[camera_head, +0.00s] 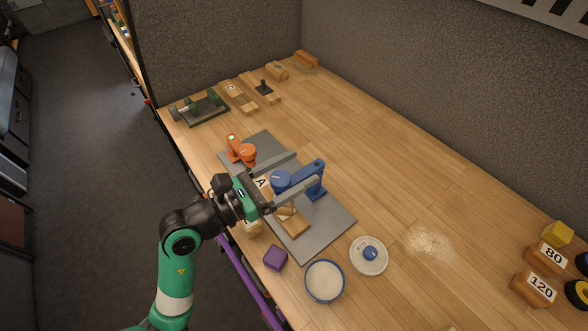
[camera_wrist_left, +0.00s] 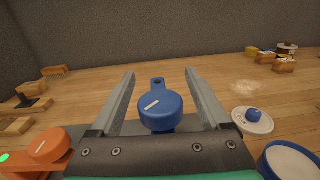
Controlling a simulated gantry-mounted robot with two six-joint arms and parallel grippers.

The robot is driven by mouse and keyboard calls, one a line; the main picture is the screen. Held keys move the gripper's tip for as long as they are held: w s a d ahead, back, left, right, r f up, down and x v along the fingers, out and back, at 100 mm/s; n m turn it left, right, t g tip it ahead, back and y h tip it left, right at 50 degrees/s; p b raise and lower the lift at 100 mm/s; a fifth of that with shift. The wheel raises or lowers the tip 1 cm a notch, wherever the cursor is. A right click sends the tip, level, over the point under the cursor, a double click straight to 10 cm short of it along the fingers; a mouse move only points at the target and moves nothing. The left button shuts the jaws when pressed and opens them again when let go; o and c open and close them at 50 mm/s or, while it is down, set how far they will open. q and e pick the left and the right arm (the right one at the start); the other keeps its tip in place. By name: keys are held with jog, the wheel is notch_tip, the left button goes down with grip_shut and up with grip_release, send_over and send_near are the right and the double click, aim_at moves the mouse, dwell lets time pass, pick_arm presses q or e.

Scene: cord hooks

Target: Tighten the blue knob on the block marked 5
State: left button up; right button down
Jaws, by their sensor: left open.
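The blue knob (camera_head: 281,180) is a round cap with a white line on top, on a blue fixture (camera_head: 317,178) standing on a grey plate (camera_head: 330,220). My left gripper (camera_head: 306,168) is open around the knob, one finger on each side. In the left wrist view the knob (camera_wrist_left: 160,110) sits between the two fingers, with a gap on both sides. A wooden block with the letter A (camera_head: 262,184) is partly hidden by my gripper. I cannot make out a 5 on any block. My right gripper is not in view.
An orange knob fixture (camera_head: 240,151) stands on the plate's far left. A purple block (camera_head: 275,258), a white bowl (camera_head: 325,281) and a lid with a blue handle (camera_head: 369,255) are in front. Blocks marked 80 (camera_head: 549,257) and 120 (camera_head: 536,289) are right. The table's middle is mostly clear.

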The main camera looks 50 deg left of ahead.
pick_arm(q)
grip_shut()
dwell(0.4)
jog(key=shift+m+h, duration=0.3)
jog(key=shift+h, duration=0.1)
jog(key=shift+d+m+g+h+p, duration=0.1)
jog(key=shift+m+g+h+p, duration=0.35)
jog(key=shift+h, duration=0.35)
jog(key=h, duration=0.1)
jog(key=m+h, duration=0.1)
jog(key=m+g+h, duration=0.1)
jog(key=shift+s+d, duration=0.15)
jog(key=shift+d, duration=0.1)
jog(key=m+g+h+b, duration=0.1)
jog(key=m+g+h, duration=0.1)
jog(key=h, duration=0.1)
jog(key=shift+s+d+f+m+b, duration=0.1)
jog(key=shift+s+d+m+b, duration=0.05)
jog(key=shift+d+m+b, duration=0.2)
jog(key=shift+s+d+m+g+h+b, duration=0.1)
jog(key=shift+s+m+g+h+b, duration=0.05)
jog(key=shift+m+g+h+b, duration=0.45)
jog(key=shift+s+d+m+g+h+b, duration=0.1)
jog(key=shift+m+g+h+b, duration=0.3)
jog(key=shift+g+h, duration=0.25)
